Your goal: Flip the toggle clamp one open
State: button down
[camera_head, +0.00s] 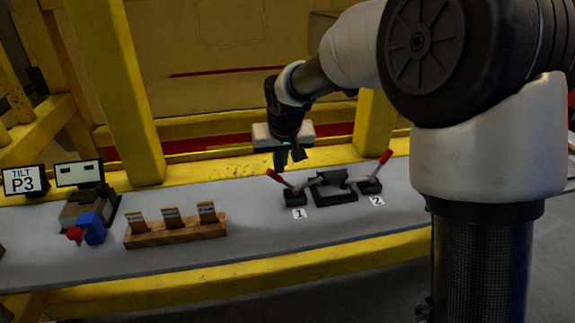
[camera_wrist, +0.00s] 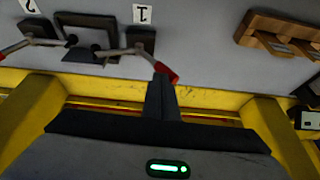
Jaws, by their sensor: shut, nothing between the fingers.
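Toggle clamp one (camera_head: 292,193) stands on the grey bench beside the label "1". Its red-tipped handle (camera_head: 274,176) slants up to the left, and its arm reaches right toward a dark block (camera_head: 335,186) in the middle. Toggle clamp two (camera_head: 370,186), with its own red handle, is on the block's right by label "2". My gripper (camera_head: 291,158) is shut and empty, above and a little behind clamp one. In the wrist view, my gripper's fingertips (camera_wrist: 161,80) are close to the red handle tip (camera_wrist: 166,72) and overlap it; I cannot tell whether they touch.
A wooden holder (camera_head: 178,234) with several upright pieces stands left of the clamps. A blue and red device (camera_head: 92,229) and a P3 sign (camera_head: 25,180) are farther left. Yellow frame posts (camera_head: 117,85) rise behind the bench. Bare bench lies between holder and clamps.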

jog(key=a+f+h+b, duration=0.1)
jog(key=h+b, duration=0.1)
jog(key=s+a+f+n+t+h+b, duration=0.1)
jog(key=a+f+b, duration=0.1)
jog(key=a+f+t+h+b, duration=0.1)
jog(key=a+h+b, duration=0.1)
jog(key=b, duration=0.1)
jog(key=shift+s+f+h, duration=0.2)
jog(key=shift+f+h, duration=0.1)
jog(key=shift+f+b, duration=0.2)
jog(key=shift+b, duration=0.15)
jog(key=shift+s+a+f+b, duration=0.15)
jog(key=shift+a+f+b, duration=0.3)
jog(key=shift+f+b, duration=0.3)
jog(key=shift+f, duration=0.15)
jog(key=shift+s+f, duration=0.15)
jog(key=shift+f, duration=0.1)
